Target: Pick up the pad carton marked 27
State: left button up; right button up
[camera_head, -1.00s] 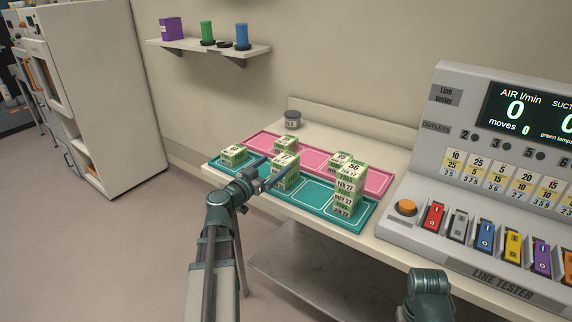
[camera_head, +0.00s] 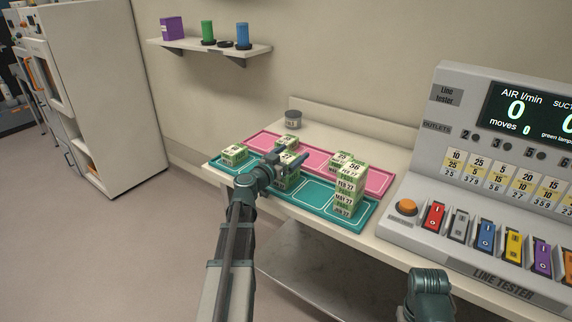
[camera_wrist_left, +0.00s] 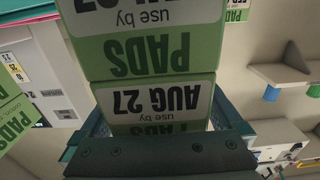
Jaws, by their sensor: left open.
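My left gripper (camera_head: 288,160) is open at the middle stack (camera_head: 288,183). In the left wrist view its fingers (camera_wrist_left: 160,122) stand either side of a carton reading AUG 27 (camera_wrist_left: 160,98), upside down in the picture. Another carton (camera_wrist_left: 150,55) in that stack ends in 27, its month cut off. In the head view my arm hides part of the stack. The taller right stack (camera_head: 348,190) shows several labels, including FEB 27. My right gripper is out of view.
A teal tray (camera_head: 315,193) and pink tray (camera_head: 318,160) lie side by side. Other cartons stand at left (camera_head: 235,153) and behind (camera_head: 289,142). A grey jar (camera_head: 293,119) stands at the back. The line tester (camera_head: 490,225) borders the right side.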

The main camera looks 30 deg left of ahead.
pick_arm(q)
jog(key=c, duration=1.5)
jog(key=shift+r, duration=0.2)
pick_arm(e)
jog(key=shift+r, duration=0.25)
